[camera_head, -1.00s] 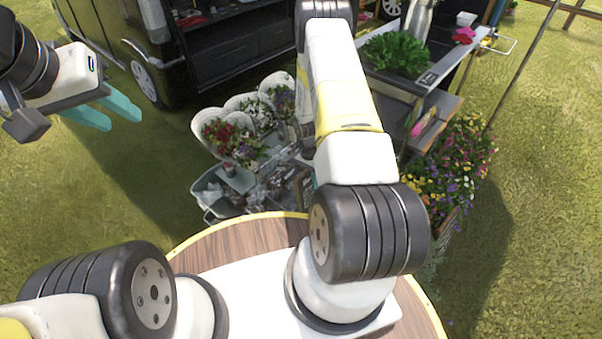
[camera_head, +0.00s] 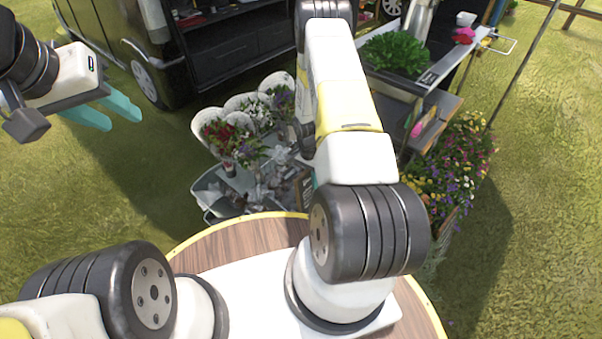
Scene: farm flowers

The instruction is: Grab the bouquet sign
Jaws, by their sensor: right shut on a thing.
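A small dark board with a wooden edge, which looks like the bouquet sign (camera_head: 304,187), shows only in part, left of my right forearm and above the round wooden top. My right arm hides most of it. A sliver of teal finger of my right gripper (camera_head: 314,181) shows against the board; the rest of that gripper is hidden behind the arm. It is shut on the board. My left gripper (camera_head: 106,113) hangs at the upper left over the grass, its two teal fingers apart with nothing between them.
Flower bouquets (camera_head: 235,140) and white round-backed holders stand in and around a grey tub (camera_head: 207,190). A shelf stand (camera_head: 440,110) with greenery and flower crates (camera_head: 455,175) are at the right. A dark van (camera_head: 115,45) stands behind. Grass at the left is open.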

